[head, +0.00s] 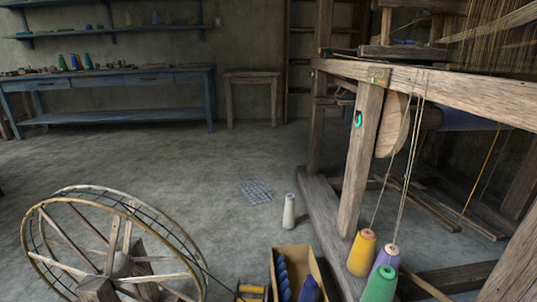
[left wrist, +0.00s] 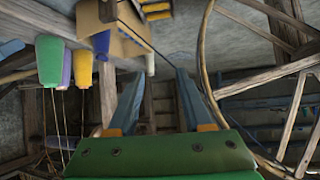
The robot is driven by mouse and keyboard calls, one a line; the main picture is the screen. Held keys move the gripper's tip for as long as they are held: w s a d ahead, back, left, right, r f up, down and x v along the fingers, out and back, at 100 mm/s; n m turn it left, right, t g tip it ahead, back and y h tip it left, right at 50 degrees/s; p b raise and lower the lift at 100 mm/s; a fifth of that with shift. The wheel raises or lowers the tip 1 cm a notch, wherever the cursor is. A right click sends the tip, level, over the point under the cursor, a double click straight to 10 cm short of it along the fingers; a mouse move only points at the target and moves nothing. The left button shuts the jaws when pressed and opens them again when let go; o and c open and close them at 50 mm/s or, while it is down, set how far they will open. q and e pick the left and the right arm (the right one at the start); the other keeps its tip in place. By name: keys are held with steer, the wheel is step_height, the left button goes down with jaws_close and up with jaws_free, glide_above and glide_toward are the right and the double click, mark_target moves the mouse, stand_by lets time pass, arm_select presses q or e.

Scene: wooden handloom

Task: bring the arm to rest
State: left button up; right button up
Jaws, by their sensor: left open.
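My left gripper (left wrist: 159,74) shows in the left wrist view, where the scene appears upside down. Its two blue-grey fingers stand apart with nothing between them. A cardboard box (left wrist: 118,38) and several yarn cones, among them a green cone (left wrist: 50,60) and a yellow cone (left wrist: 83,67), lie beyond the fingers to the upper left. The spinning wheel's rim (left wrist: 205,60) passes at the right. Neither gripper shows in the head view, and my right gripper is in no view.
The head view shows the spinning wheel (head: 36,258) at lower left, the open box (head: 313,262) at bottom centre and the loom (head: 362,158) at right. A pale cone (head: 289,212) stands near a patterned patch (head: 255,191). The floor (head: 150,165) behind the wheel is clear.

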arm_select(q)
steer(key=s+a+f+g+y+p, duration=0.1)
steer(key=s+a+f+g+p, duration=0.2)
steer(key=s, duration=0.5)
steer(key=s+f+g+p, duration=0.2)
steer(key=s+f+g, duration=0.2)
steer(key=s, duration=0.4)
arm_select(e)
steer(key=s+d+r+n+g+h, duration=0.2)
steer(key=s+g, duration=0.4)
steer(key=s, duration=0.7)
arm_select(q)
steer(key=s+a+r+g+p, duration=0.1)
steer(key=s+r+p, duration=0.6)
steer(key=p, duration=1.1)
steer(key=s+a+r+g+p, duration=0.1)
steer(key=s+a+r+p, duration=0.1)
steer(key=s+r+p, duration=0.6)
steer(key=shift+s+r+g+y+p, duration=0.15)
steer(key=shift+r+g+y+p, duration=0.2)
steer(key=shift+r+p, duration=3.55)
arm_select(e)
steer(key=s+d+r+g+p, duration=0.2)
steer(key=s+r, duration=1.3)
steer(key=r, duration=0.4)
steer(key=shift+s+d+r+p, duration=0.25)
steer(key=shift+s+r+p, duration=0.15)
